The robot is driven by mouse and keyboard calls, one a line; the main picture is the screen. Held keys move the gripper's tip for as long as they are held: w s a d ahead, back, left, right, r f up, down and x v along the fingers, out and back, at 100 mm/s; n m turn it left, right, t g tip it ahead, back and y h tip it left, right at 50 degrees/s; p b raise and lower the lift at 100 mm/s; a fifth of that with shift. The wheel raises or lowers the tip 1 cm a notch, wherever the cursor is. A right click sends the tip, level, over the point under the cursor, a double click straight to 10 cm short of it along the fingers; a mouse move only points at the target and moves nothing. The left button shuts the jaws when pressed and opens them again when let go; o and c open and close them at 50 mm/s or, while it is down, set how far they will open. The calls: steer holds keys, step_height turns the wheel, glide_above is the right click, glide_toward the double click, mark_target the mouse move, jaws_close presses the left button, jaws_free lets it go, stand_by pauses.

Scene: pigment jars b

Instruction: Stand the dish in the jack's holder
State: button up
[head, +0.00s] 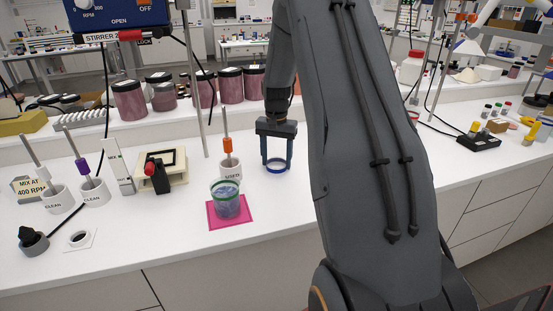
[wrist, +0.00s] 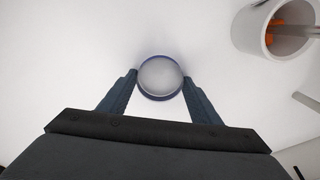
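The dish (head: 276,169) is a small round, shallow dish with a blue rim, at the right of the jack on the white counter. In the wrist view the dish (wrist: 160,77) lies between my fingertips, which meet its rim on both sides. My gripper (head: 277,163) points down and is shut on the dish; I cannot tell whether the dish still touches the counter. The jack (head: 176,178) is a cream unit with a red and black knob, left of my gripper. A dark upright frame on its top looks like the holder (head: 163,158).
A white cup marked USED (head: 230,170) with an orange-handled tool stands between jack and gripper. A green-rimmed beaker (head: 226,201) of blue contents sits on a pink mat (head: 217,223) in front. A metal rod (head: 199,95) rises behind. Pigment jars (head: 230,85) line the back shelf.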

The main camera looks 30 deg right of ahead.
steer(key=o, duration=0.4)
steer(key=shift+c, duration=0.2)
steer(key=shift+r, duration=0.15)
step_height(320, 180, up, 11)
steer(key=b, duration=0.3)
steer(key=shift+r, duration=0.2)
steer(key=shift+o, duration=0.5)
steer(key=shift+d+r, duration=0.1)
steer(key=m+y+p, duration=0.2)
steer(key=m+y, duration=0.3)
steer(key=m, duration=0.4)
glide_above(284, 164)
step_height(284, 164, down, 5)
steer(key=shift+h, duration=0.3)
steer(key=shift+p+x, duration=1.5)
steer(key=shift+x, duration=2.15)
